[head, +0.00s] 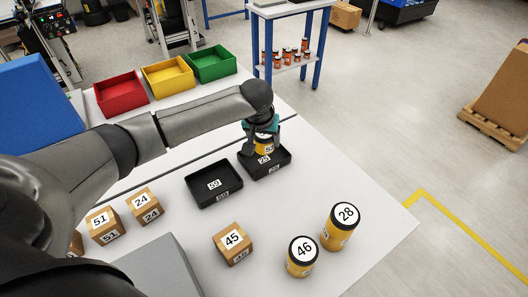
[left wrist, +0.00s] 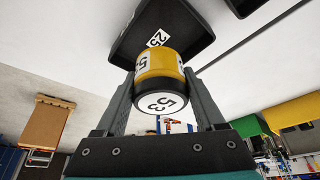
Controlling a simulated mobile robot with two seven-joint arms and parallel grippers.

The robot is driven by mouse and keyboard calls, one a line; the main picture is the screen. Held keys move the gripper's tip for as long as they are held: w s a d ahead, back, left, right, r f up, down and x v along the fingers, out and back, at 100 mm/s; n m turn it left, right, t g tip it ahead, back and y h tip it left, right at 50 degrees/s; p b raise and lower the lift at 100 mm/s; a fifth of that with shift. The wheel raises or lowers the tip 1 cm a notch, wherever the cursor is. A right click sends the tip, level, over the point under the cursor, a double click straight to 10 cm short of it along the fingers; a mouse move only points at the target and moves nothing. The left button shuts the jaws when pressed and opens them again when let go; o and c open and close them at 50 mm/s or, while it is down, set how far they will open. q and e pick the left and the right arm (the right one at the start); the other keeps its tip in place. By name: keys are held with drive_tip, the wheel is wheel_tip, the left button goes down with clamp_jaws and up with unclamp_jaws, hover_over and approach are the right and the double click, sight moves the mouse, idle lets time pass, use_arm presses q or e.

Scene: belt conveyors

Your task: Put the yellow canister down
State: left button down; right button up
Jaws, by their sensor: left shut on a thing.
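My left gripper (head: 263,138) is shut on a yellow canister (head: 265,149) with a white band and the number 53. In the left wrist view the canister (left wrist: 155,64) sits between the two fingers (left wrist: 160,100), its numbered end facing the camera. The canister is over a black tray (head: 281,167) whose label seems to read 25. The tray also shows beyond the canister in the left wrist view (left wrist: 192,35). I cannot tell whether the canister touches the tray floor. My right gripper is not in view.
Another black tray (head: 203,201), marked 59, lies left of it, empty. Yellow canisters 46 (head: 301,262) and 28 (head: 338,232) stand nearer, beside box 45 (head: 232,244). Boxes 51 (head: 103,226) and 24 (head: 145,206) are at left. Red, yellow and green bins (head: 212,68) stand behind.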

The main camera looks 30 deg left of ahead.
sight(264, 160)
use_arm(q)
drive_tip(key=shift+f+b, duration=0.35)
drive_tip(key=shift+f, duration=1.95)
drive_tip(key=shift+f, duration=0.1)
drive_tip(key=shift+c, duration=1.3)
unclamp_jaws()
drive_tip(key=p+v, duration=0.2)
drive_tip(key=v, duration=1)
